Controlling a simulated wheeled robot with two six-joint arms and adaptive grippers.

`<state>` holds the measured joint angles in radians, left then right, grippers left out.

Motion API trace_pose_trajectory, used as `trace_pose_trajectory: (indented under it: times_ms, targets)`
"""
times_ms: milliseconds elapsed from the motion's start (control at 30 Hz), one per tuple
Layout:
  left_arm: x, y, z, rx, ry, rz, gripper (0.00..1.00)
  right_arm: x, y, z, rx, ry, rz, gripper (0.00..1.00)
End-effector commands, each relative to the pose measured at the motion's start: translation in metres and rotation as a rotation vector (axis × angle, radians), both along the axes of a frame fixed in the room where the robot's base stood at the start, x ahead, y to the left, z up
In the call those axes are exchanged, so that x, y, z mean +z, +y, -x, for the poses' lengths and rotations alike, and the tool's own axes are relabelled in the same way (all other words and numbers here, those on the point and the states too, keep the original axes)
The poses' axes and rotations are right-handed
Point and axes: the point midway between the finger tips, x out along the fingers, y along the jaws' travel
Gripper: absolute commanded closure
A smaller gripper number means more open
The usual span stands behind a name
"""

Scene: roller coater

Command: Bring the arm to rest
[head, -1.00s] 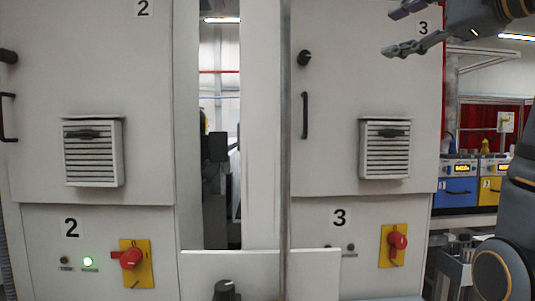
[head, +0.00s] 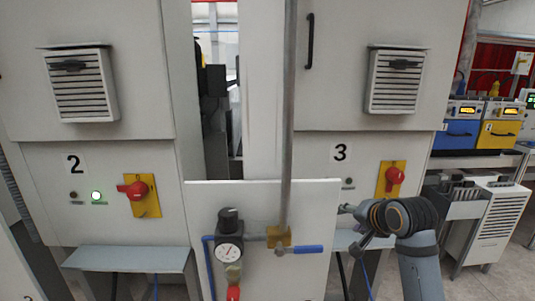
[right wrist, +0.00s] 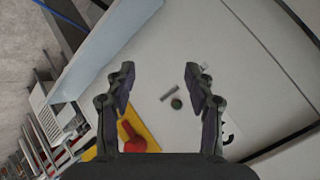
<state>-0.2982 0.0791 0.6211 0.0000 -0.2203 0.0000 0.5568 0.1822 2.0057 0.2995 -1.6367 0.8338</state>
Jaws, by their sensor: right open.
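My right arm (head: 408,215) comes in at the lower right of the head view, in front of cabinet 3. Its right gripper (head: 352,226) points towards the cabinet's lower panel, below the red switch (head: 394,176) on its yellow plate, and is partly hidden behind the wrist. In the right wrist view the right gripper (right wrist: 160,75) has its two fingers spread apart with nothing between them. Beyond them lie the pale panel with a dark round button (right wrist: 176,103) and the red switch (right wrist: 131,136). My left gripper is not in view.
A white board carries a gauge (head: 229,253), a black knob (head: 230,219) and a blue-handled valve (head: 305,249), left of my right gripper. A vertical pipe (head: 290,120) rises from it. Cabinet 2 (head: 95,215) stands left. Blue and yellow boxes (head: 460,130) sit at right.

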Motion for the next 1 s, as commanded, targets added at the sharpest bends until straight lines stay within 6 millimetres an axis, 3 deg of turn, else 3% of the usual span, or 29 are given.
trace_pose_trajectory:
  times_ms: [33,100,200,300,500,767,1000]
  targets:
    - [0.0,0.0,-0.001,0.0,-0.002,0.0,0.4,-0.045,0.0,0.02,0.033,0.055,0.064,0.46]
    - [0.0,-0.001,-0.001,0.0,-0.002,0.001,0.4,-0.099,-0.001,0.051,0.094,0.122,0.167,0.46]
    - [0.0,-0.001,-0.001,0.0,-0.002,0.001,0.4,-0.162,-0.004,0.103,0.187,0.215,0.299,0.46]
    - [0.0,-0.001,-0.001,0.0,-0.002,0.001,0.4,-0.204,-0.006,0.15,0.273,0.291,0.397,0.46]
    - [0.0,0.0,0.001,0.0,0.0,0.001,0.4,-0.251,-0.011,0.226,0.418,0.407,0.531,0.46]
    - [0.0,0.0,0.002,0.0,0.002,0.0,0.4,-0.28,-0.017,0.308,0.584,0.527,0.646,0.46]
    - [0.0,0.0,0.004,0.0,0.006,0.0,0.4,-0.36,-0.025,0.295,0.591,0.562,0.639,0.46]
